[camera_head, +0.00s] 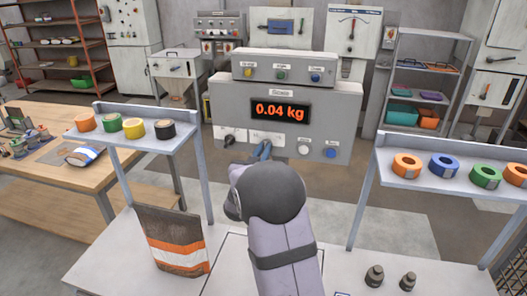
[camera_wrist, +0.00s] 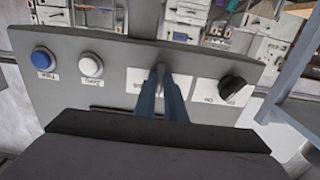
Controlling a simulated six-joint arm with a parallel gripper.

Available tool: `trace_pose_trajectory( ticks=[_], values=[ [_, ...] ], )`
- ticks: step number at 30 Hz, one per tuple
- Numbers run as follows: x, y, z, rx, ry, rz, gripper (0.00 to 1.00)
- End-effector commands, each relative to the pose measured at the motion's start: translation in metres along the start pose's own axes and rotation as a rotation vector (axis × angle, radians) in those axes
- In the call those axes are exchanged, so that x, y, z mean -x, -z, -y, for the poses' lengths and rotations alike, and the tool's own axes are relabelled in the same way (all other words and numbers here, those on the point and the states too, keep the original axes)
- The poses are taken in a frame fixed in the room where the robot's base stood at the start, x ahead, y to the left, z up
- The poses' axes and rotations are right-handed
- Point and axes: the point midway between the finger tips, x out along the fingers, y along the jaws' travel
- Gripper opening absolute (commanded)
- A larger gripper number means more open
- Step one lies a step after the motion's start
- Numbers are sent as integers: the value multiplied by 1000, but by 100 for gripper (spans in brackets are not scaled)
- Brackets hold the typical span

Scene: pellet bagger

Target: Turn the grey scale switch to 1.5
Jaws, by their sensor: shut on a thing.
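The scale box (camera_head: 345,125) faces me at the back of the bench, with an orange display (camera_head: 280,110) reading 0.04 kg. My gripper (camera_head: 262,145) is at the lower middle of its front panel. In the wrist view, where the panel appears upside down, my gripper's two blue fingers (camera_wrist: 161,80) are closed on the grey scale switch (camera_wrist: 160,70), one finger on each side. A white label lies behind the switch; its marks are too small or covered to read, so I cannot tell the setting. In the head view my gripper hides most of the switch.
A black knob (camera_wrist: 233,88) sits to one side of the switch, a white button (camera_wrist: 91,65) and a blue button (camera_wrist: 43,60) to the other. Tape rolls stand on raised shelves left (camera_head: 110,110) and right (camera_head: 430,181). A brown bag (camera_head: 172,235) stands on the bench.

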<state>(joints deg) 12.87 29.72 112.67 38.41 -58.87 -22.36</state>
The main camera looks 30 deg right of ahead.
Motion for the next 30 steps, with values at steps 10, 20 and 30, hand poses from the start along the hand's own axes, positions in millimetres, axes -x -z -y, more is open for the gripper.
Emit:
trace_pose_trajectory(
  ticks=[10,20,30],
  values=[
    [0,0,0,-1,0,0,29],
    [12,-1,1,-2,2,-1,29],
    [56,-1,1,-2,3,-2,29]
  ],
)
